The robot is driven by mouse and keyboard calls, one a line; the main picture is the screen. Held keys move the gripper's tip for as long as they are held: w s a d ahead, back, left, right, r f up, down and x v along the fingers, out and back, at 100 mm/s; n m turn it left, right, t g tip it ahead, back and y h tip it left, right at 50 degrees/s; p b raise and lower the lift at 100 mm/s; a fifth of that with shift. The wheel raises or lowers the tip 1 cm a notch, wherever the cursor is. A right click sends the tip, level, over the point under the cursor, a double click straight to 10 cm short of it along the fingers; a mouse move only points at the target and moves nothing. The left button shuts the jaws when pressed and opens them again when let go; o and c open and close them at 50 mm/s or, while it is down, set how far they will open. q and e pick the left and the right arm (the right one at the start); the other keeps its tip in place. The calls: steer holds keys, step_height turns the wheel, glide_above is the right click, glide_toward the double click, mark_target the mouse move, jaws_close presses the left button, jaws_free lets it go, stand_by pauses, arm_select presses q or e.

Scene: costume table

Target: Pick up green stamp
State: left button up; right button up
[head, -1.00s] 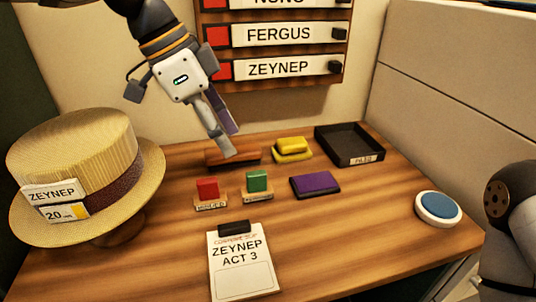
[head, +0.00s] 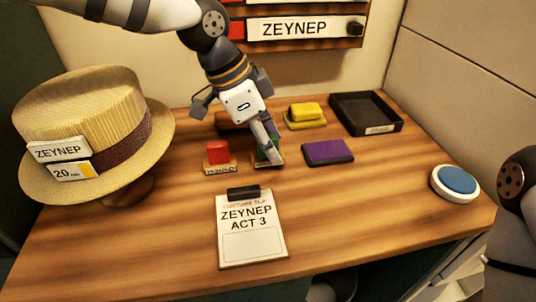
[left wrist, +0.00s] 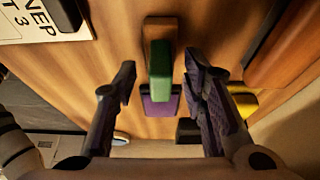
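The green stamp (left wrist: 160,68) stands on a small wooden holder (left wrist: 159,27) in the left wrist view. In the head view the stamp (head: 261,153) is mostly hidden behind my left gripper (head: 270,157), with only bits of green showing. My left gripper also shows in the left wrist view (left wrist: 160,62), its two dark fingers spread on either side of the stamp with a gap at each side. It holds nothing. My right gripper is out of view; only part of my right arm shows at the right edge.
A red stamp (head: 217,151) stands just left of the gripper. A purple pad (head: 328,152) and yellow pad (head: 305,115) lie right. A black tray (head: 395,125) is behind them. A straw hat (head: 85,115), a clipboard (head: 252,245) and a blue button (head: 457,179) stand around.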

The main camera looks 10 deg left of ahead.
arm_select(q)
jaws_close()
steer(key=shift+r, duration=0.55)
steer(key=s+d+r, duration=0.3)
steer(key=s+r, duration=0.3)
steer(key=s+d+r+p, duration=0.1)
steer(key=s+d+r, duration=0.2)
steer(key=s+r, duration=0.3)
steer(key=shift+s+d, duration=0.2)
steer(key=shift+d, duration=0.1)
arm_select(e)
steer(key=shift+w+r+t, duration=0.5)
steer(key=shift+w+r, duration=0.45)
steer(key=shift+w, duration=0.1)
